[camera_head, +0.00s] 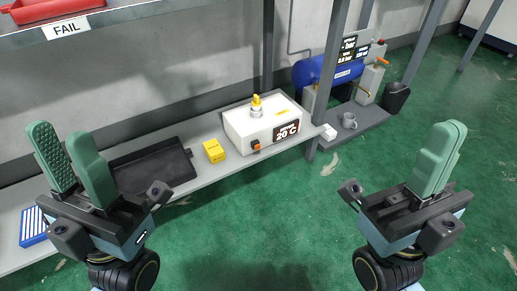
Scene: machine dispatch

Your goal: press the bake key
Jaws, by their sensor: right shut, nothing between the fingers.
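A white box-shaped machine (250,128) stands on the lower shelf and its display reads 20 °C. A small orange and black control (256,146) sits on its front face, left of the display. A yellow fitting (256,105) stands upright on its top. No lettering naming the bake key is legible. My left gripper (65,145) is open and empty, at the left, in front of the shelf. My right gripper (444,150) is shut and empty, at the right over the green floor. Both are apart from the machine.
A yellow block (214,151) and a dark tray (150,163) lie on the shelf (205,175) left of the machine. A post (328,75) stands at its right. The floor (270,220) between my grippers is clear.

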